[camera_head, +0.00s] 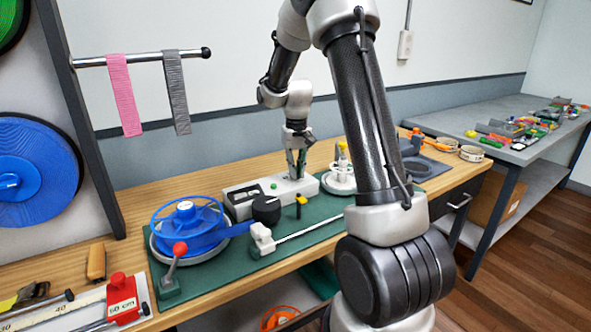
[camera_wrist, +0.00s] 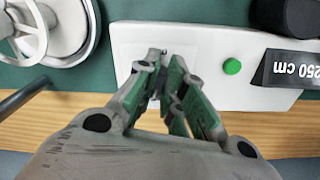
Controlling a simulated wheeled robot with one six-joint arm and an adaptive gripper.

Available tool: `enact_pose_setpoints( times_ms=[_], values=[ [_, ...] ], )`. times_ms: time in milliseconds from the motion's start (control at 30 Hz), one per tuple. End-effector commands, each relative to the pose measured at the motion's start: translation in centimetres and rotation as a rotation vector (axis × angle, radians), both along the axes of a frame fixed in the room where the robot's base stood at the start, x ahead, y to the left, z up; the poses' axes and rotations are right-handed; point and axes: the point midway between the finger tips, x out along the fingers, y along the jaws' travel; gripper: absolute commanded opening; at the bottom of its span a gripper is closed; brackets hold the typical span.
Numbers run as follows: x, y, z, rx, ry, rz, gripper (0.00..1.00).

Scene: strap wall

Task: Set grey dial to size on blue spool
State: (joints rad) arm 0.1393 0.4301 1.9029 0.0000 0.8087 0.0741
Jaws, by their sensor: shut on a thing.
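My gripper (camera_head: 297,172) points down at the right part of the white box (camera_head: 262,190). In the wrist view its green-padded fingers (camera_wrist: 163,82) are close together over a pale square on the box. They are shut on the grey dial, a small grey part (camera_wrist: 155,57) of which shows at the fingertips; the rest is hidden. A black display (camera_wrist: 288,69) on the box reads 250 cm, upside down in the wrist view. A blue spool (camera_head: 180,237) lies on a round base on the bench. A larger blue spool (camera_head: 35,172) hangs at the left; no size is legible on either.
A green button (camera_wrist: 232,66) is beside my fingers. A black roller (camera_head: 266,208) stands in front of the box, and a white winder (camera_head: 341,172) to its right. A red-knobbed lever (camera_head: 178,252) and a red 50 cm block (camera_head: 122,297) are at the front left.

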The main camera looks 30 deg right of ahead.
Motion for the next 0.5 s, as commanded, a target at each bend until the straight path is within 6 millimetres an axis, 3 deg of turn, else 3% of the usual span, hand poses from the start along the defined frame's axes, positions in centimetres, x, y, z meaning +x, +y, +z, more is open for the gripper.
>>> enact_pose_setpoints(
  times_ms=[500],
  values=[
    [0.01,-0.28,0.04,0.000,-0.001,0.232,0.00]
  ],
)
